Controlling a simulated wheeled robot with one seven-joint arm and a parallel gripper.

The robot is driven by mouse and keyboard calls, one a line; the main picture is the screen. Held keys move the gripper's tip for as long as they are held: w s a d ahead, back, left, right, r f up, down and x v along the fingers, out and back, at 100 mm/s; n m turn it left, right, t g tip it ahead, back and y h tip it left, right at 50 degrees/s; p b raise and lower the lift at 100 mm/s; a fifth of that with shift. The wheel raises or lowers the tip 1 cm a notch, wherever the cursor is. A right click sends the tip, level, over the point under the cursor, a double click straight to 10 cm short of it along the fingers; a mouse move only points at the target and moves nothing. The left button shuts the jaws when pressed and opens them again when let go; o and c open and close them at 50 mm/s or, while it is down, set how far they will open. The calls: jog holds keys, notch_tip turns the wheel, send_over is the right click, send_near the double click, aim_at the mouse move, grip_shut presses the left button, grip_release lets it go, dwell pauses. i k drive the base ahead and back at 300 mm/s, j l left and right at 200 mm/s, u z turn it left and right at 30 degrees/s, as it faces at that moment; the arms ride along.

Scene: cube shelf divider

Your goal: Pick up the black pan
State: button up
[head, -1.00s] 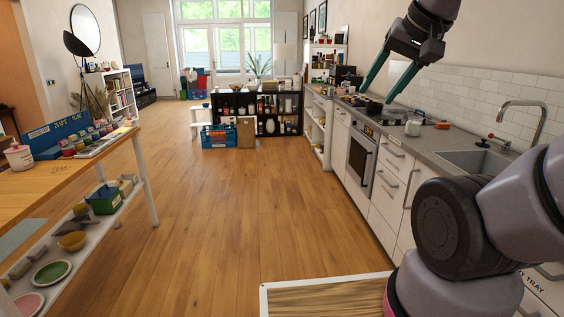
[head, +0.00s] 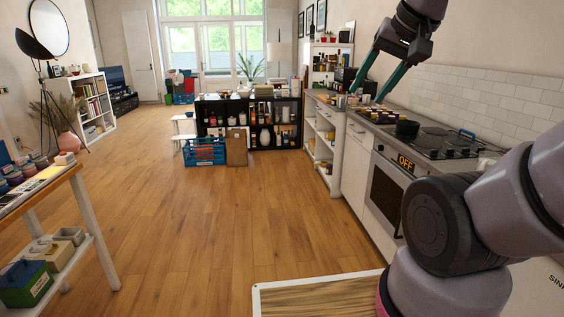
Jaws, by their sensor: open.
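A small round black pan (head: 407,127) appears to sit at the near left part of the stovetop (head: 445,141), on the right-hand counter run. It is small in the picture, and I cannot make out its handle. My gripper (head: 366,96) hangs from the top of the head view, with its two teal fingers spread apart and pointing down. Nothing is between the fingers. In the picture the fingertips lie up and left of the pan, apart from it.
Several small jars (head: 378,115) stand on the counter left of the pan. An oven marked OFF (head: 388,190) is below the stovetop. A blue crate (head: 204,151) and black shelf stand ahead. A wooden table (head: 40,190) is at left. The floor between is clear.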

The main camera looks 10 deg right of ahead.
aim_at(410, 128)
jog(key=i+z, duration=0.1)
jog(key=i, duration=0.65)
jog(key=i+j, duration=0.15)
jog(key=i, duration=0.6)
jog(key=i+z, duration=0.35)
jog(key=z, duration=0.15)
jog(key=i+j+z, duration=0.1)
jog(key=i+z, duration=0.25)
jog(key=z, duration=0.15)
jog(key=i+j+z, duration=0.25)
jog(key=z, duration=0.25)
jog(key=i+j+z, duration=0.2)
jog(key=z, duration=0.2)
jog(key=i+j+z, duration=0.3)
jog(key=z, duration=0.15)
jog(key=i+j+z, duration=0.25)
jog(key=j+z, duration=0.15)
